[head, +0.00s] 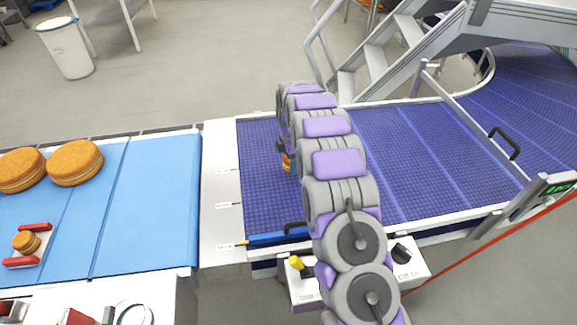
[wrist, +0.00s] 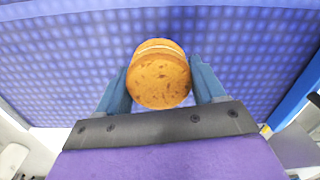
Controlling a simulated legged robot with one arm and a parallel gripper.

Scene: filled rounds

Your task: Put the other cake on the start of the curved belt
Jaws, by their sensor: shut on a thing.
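My gripper (wrist: 160,66) is shut on a small round filled cake (wrist: 161,82), golden brown with a pale filling line, held between two blue fingers in the wrist view. Purple belt surface fills the view behind it; I cannot tell whether the cake touches the belt. In the head view only a sliver of this cake (head: 286,162) shows beside my arm, which hides the gripper. The purple curved belt (head: 405,150) starts at the white plate and bends away at the upper right. A second small cake (head: 27,240) sits between red rails on the blue belt (head: 150,200).
Two larger cakes (head: 75,163) (head: 20,169) lie on the blue belt at left. A white plate (head: 221,190) with marks bridges the two belts. A control box with a yellow knob (head: 300,265) is at the near edge. Metal stairs (head: 385,55) stand behind.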

